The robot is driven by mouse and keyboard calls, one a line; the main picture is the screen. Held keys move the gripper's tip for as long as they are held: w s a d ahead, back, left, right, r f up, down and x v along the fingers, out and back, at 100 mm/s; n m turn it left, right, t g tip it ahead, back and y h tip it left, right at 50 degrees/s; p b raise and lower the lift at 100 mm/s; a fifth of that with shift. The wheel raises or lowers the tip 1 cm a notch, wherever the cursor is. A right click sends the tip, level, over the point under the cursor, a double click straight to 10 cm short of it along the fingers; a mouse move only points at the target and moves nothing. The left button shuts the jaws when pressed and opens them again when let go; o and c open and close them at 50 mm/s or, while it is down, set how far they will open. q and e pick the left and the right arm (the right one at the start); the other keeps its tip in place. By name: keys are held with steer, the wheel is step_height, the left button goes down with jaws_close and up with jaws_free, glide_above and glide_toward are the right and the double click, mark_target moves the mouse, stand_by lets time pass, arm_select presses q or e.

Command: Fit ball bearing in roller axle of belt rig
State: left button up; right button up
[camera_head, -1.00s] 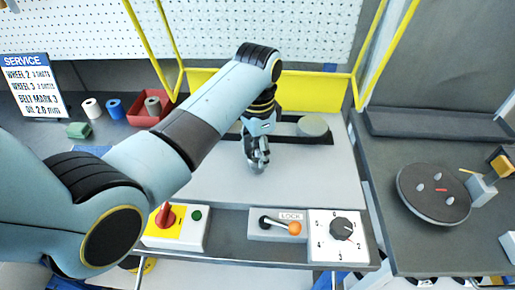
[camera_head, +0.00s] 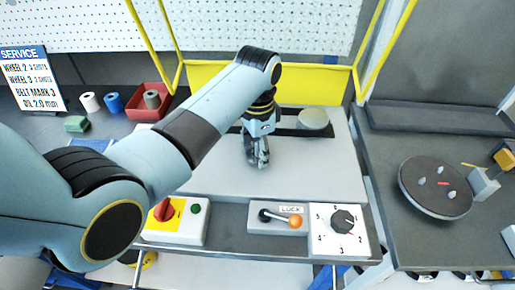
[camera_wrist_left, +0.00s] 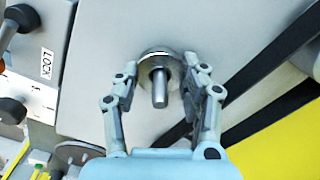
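A shiny metal ring, the ball bearing (camera_wrist_left: 145,66), sits around a bare metal pin, the roller axle (camera_wrist_left: 160,90), in the left wrist view. The pin stands out through the ring towards the camera. How far the ring sits down the pin is hard to tell. In the head view, my left gripper (camera_head: 258,162) points down over the grey panel (camera_head: 310,175) of the belt rig, and hides bearing and axle. My right gripper is not in view.
A lock lever (camera_head: 283,219), a numbered dial (camera_head: 341,224) and a red switch (camera_head: 165,210) line the front edge. A dark belt (camera_head: 290,131) runs behind the gripper to a round roller (camera_head: 313,120). A dark disc (camera_head: 435,187) lies at right.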

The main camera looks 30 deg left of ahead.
arm_select(q)
steer(key=o, duration=0.5)
steer(key=shift+o, duration=0.2)
steer(key=shift+r, duration=0.1)
step_height(320, 180, up, 12)
steer(key=shift+f, duration=0.1)
steer(key=shift+s, duration=0.1)
stand_by(0.4)
